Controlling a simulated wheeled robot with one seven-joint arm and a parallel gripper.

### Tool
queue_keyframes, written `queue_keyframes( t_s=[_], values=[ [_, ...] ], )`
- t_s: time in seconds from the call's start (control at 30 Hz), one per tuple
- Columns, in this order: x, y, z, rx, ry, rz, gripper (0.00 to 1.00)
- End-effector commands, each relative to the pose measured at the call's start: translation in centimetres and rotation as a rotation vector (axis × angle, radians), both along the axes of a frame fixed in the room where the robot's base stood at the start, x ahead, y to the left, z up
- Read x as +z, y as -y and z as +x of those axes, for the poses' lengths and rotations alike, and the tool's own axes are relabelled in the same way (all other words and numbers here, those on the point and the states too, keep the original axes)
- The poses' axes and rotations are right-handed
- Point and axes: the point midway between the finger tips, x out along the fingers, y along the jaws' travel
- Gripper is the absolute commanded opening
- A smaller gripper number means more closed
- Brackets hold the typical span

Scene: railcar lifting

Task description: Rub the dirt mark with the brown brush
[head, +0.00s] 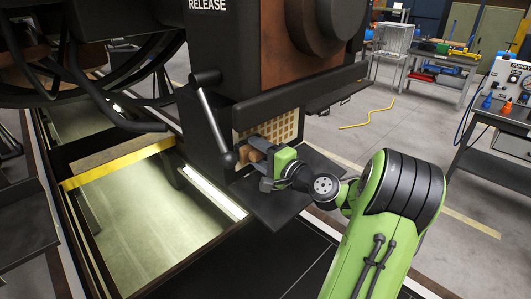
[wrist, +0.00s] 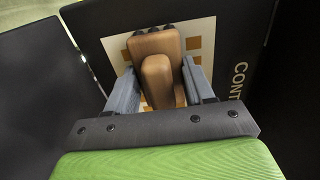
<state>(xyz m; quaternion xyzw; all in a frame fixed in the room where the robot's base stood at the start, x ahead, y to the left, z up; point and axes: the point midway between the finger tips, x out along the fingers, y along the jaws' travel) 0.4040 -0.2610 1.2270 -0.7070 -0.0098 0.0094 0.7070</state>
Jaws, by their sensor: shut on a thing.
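My gripper (wrist: 158,90) is shut on the brown brush (wrist: 158,75), its two grey fingers on either side of the brush's wooden body. In the head view, my gripper (head: 262,153) reaches left to a pale panel with a grid of squares (head: 285,129) on the railcar's side, and the brush (head: 257,155) shows only in part. In the wrist view, the brush is in front of the pale panel (wrist: 120,52) with brown-orange squares. Dark bristles show at its far end, close to the panel; I cannot tell whether they touch it. I cannot make out the dirt mark.
A lever with a black knob (head: 228,159) hangs just left of the panel. A dark flat plate (head: 275,203) lies below my gripper. A lit pit with a yellow bar (head: 120,163) is at left. A yellow hose (head: 368,119) lies on the floor behind.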

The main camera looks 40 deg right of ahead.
Motion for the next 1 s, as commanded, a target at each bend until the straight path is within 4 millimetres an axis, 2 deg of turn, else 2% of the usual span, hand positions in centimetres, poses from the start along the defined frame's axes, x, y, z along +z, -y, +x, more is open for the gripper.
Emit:
queue_keyframes(
  t_s=[0.17,0.5,0.67,1.0],
  values=[
    [0.8,-0.1,-0.1,0.006,0.004,0.0,0.28],
    [0.8,3.2,-0.2,0.002,0.003,-0.001,0.28],
    [0.7,3.8,-0.2,0.002,0.002,0.0,0.28],
    [0.8,6.9,0.2,0.002,0.003,-0.001,0.28]
  ],
)
